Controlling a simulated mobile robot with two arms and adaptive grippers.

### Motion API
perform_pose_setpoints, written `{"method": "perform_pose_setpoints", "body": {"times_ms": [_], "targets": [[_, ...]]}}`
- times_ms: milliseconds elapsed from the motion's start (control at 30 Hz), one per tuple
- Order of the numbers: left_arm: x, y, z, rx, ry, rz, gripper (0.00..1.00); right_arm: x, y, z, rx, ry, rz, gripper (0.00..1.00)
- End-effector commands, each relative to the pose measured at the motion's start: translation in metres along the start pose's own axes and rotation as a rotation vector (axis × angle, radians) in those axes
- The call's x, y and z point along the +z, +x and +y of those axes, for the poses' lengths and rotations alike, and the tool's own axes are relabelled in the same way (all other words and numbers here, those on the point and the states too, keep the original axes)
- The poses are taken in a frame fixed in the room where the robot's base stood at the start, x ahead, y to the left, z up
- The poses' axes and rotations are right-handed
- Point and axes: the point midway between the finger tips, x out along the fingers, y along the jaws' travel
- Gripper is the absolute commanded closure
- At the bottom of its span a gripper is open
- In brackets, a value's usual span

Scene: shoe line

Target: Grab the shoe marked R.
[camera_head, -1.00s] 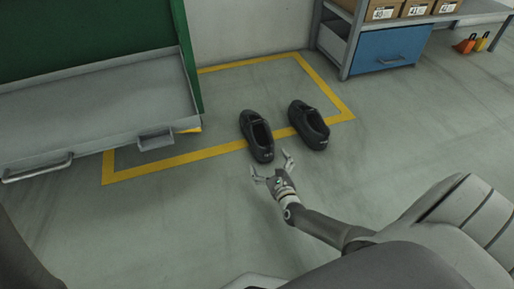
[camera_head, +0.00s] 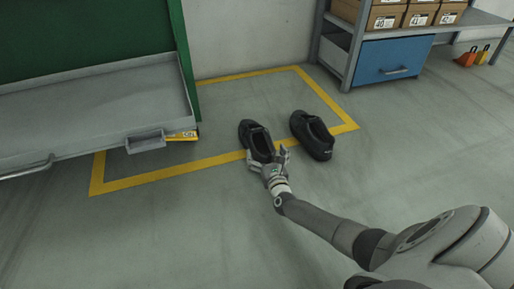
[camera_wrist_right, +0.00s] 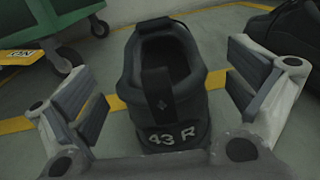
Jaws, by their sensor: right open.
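The shoe marked R (camera_head: 257,138) is dark grey and stands upright on the floor, on the left of a pair. In the right wrist view its heel (camera_wrist_right: 172,105) faces me and reads "43 R". My right gripper (camera_head: 268,158) is at this shoe's heel. In the right wrist view its open fingers (camera_wrist_right: 168,92) stand on either side of the heel with gaps, not closed on it. The other shoe (camera_head: 312,135) stands just to the right, apart from it; part of it shows at the wrist view's upper right (camera_wrist_right: 294,32). My left gripper is not in view.
A yellow line (camera_head: 150,180) marks a rectangle on the floor. A green and grey cart (camera_head: 90,105) on wheels stands at the left. A shelf with boxes (camera_head: 387,18) and a blue drawer (camera_head: 393,60) stands at the back right.

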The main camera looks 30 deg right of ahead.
Motion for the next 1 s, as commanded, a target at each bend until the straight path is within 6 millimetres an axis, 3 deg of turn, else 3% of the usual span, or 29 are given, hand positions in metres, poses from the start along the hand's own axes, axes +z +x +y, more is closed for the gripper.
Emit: {"method": "perform_pose_setpoints", "body": {"times_ms": [33,200,500,1000], "targets": [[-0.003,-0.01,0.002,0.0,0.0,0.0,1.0,-0.003,0.009,0.001,0.0,-0.001,-0.004,0.0],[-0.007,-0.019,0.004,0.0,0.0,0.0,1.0,-0.002,0.026,0.002,0.0,-0.002,-0.001,0.0],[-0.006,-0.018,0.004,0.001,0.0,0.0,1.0,0.0,0.03,0.001,0.0,-0.002,0.001,0.0],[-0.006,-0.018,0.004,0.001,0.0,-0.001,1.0,0.0,0.029,0.002,0.0,-0.002,0.001,0.64]]}}
